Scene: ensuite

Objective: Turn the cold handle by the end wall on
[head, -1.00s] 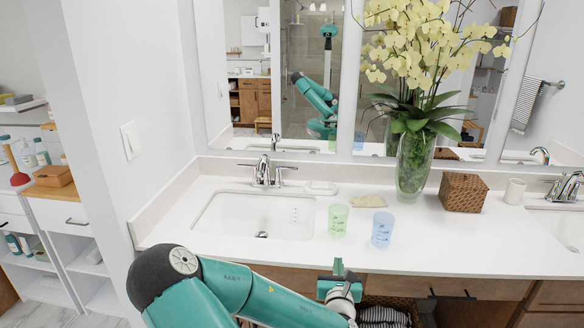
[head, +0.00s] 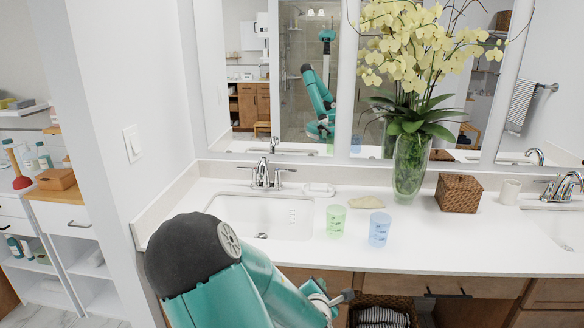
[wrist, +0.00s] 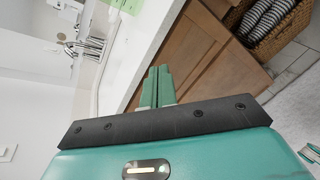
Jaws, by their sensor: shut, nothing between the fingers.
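The chrome faucet (head: 262,176) stands behind the left sink (head: 262,216), beside the end wall (head: 150,110). It has a lever handle on the left (head: 247,167) and one on the right (head: 284,171); no hot or cold marks are readable. The faucet also shows, turned sideways, at the upper left of the wrist view (wrist: 84,46). In that view my gripper (wrist: 158,72) is shut and empty, in front of the wooden cabinet front and well apart from the faucet. In the head view my arm bends low before the counter, and my fingers are not clearly visible.
A green cup (head: 336,221) and a blue cup (head: 380,229) stand right of the sink near the counter's front edge. An orchid vase (head: 409,168) and woven box (head: 459,193) stand farther right. A basket (wrist: 270,30) sits below the counter. The mirror is behind.

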